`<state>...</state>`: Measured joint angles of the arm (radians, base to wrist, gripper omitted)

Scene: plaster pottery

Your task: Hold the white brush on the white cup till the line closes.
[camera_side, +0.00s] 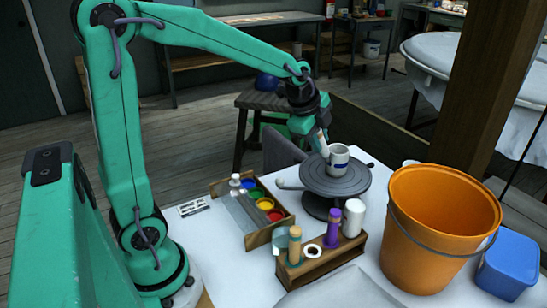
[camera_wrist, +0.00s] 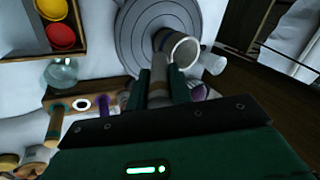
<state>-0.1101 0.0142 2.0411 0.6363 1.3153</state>
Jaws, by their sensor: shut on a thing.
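The white cup (camera_side: 340,155) stands upright on a round grey turntable (camera_side: 350,187). A short blue mark shows on its lower side in the side view; the rest of the line is hidden. My gripper (camera_side: 317,134) is at the cup's upper left, shut on the brush (camera_side: 323,145), which slants down to the cup's left wall. Its tip is at or very near the wall; I cannot tell whether it touches. In the wrist view the brush (camera_wrist: 158,88) lies between my fingers and points to the cup (camera_wrist: 186,50), with the turntable (camera_wrist: 135,38) beyond.
A wooden rack (camera_side: 318,270) in front holds a teal-ringed handle, a purple one, a white one and an empty white ring. A paint box (camera_side: 258,239) with several colour pots is to the left. An orange bucket (camera_side: 425,235) and a blue tub (camera_side: 510,262) stand right.

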